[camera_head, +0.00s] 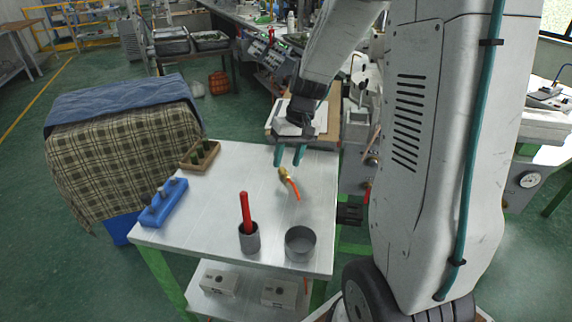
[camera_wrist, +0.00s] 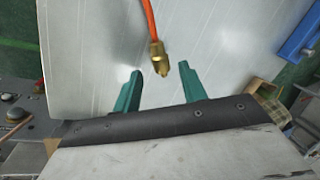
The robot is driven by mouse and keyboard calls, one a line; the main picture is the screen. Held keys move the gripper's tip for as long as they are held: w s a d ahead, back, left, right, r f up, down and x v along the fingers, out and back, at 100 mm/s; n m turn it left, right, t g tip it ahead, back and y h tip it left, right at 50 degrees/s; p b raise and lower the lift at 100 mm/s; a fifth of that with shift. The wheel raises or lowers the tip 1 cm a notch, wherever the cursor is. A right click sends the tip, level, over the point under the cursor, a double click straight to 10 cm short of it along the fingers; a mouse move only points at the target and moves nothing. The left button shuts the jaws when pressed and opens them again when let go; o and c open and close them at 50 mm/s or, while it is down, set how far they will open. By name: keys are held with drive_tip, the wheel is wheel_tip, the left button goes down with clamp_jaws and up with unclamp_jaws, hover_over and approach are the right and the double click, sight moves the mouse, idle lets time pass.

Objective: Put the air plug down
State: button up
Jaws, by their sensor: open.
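The air plug (camera_head: 283,173) is a small brass fitting on an orange hose, and it lies on the white table (camera_head: 210,210) near its back right. In the wrist view the brass air plug (camera_wrist: 159,62) points toward my gripper, with its orange hose running away to the top edge. My gripper (camera_head: 290,157) has teal fingers that are spread apart and empty, a little behind the plug. In the wrist view the plug's tip is in line with the gap between the fingertips of my gripper (camera_wrist: 160,76), touching neither finger.
On the table stand a grey cup (camera_head: 249,238) holding a red-handled tool, a grey round pot (camera_head: 300,244), a blue holder (camera_head: 163,203) and a wooden rack (camera_head: 200,155). A cloth-covered stack (camera_head: 125,150) stands left of the table. The table's middle is clear.

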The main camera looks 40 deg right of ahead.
drive_tip(key=w+v, duration=0.1)
drive_tip(key=v, duration=0.9)
drive_tip(key=s+a+r+h, duration=0.1)
drive_tip(key=s+a, duration=0.3)
drive_tip(key=s, duration=0.3)
drive_tip(key=s+a+r+n+h, duration=0.1)
drive_tip(key=s+a, duration=0.4)
drive_tip(key=s, duration=0.3)
drive_tip(key=s+a+r+n+h, duration=0.1)
drive_tip(key=s+a, duration=0.3)
drive_tip(key=s, duration=0.4)
drive_tip(key=shift+a+r+t, duration=0.3)
drive_tip(key=shift+a+r, duration=0.1)
drive_tip(key=shift+r, duration=0.25)
